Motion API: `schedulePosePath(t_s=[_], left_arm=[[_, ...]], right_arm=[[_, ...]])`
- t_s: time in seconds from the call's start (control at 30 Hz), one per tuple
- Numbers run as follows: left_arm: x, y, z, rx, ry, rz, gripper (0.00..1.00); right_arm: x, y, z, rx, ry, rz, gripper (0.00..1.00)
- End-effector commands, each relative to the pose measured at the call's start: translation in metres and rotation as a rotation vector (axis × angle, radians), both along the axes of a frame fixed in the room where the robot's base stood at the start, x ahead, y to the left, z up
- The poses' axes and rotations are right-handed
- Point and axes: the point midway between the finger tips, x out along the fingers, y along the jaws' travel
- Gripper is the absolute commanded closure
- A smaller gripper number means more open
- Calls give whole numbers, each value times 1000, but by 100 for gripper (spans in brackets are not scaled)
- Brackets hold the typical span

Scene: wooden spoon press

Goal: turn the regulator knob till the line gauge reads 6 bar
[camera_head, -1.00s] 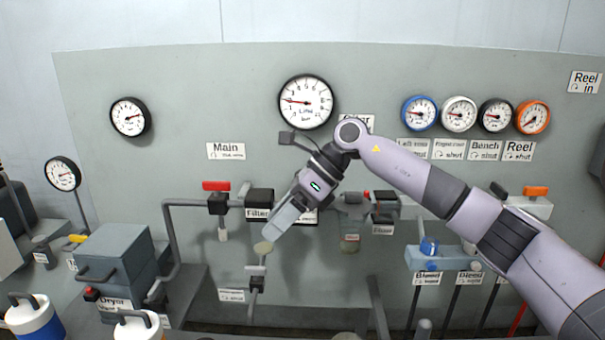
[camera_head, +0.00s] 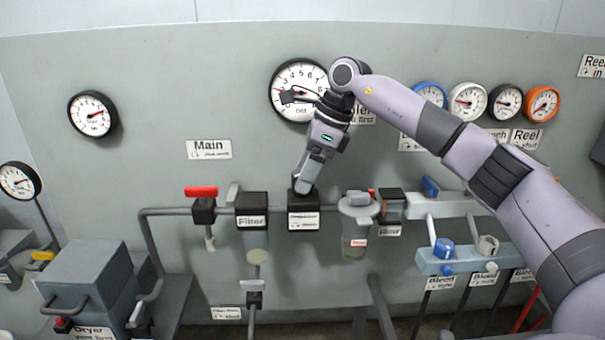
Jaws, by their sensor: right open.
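The line gauge (camera_head: 292,73) is the large white dial at the upper middle. My right wrist covers part of its face, and I cannot read the needle surely. The regulator (camera_head: 303,208) is a black block with a white label on the pipe below, right of the filter. My right gripper (camera_head: 304,186) points down at the top of the regulator, where the knob is mostly hidden behind the fingers. Its jaws are open, and I cannot tell whether they touch the knob. My left gripper is out of view.
A red-handled main valve (camera_head: 202,192) and the filter (camera_head: 252,205) stand left of the regulator. A lubricator bowl (camera_head: 356,230) stands close on its right. A grey dryer (camera_head: 90,280) fills the lower left.

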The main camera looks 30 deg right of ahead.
Motion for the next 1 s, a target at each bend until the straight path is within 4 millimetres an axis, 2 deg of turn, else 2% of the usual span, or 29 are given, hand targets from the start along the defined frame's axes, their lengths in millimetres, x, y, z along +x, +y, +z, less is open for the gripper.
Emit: schedulePosePath(t_s=[0.13,0.43,0.6,1.0], left_arm=[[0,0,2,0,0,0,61],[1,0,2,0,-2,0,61],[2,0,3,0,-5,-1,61],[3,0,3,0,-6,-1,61]], right_arm=[[3,4,-12,0,0,1,24],[3,5,-14,0,0,1,24],[3,5,-14,0,0,1,79],[3,5,-14,1,0,-53,79]])
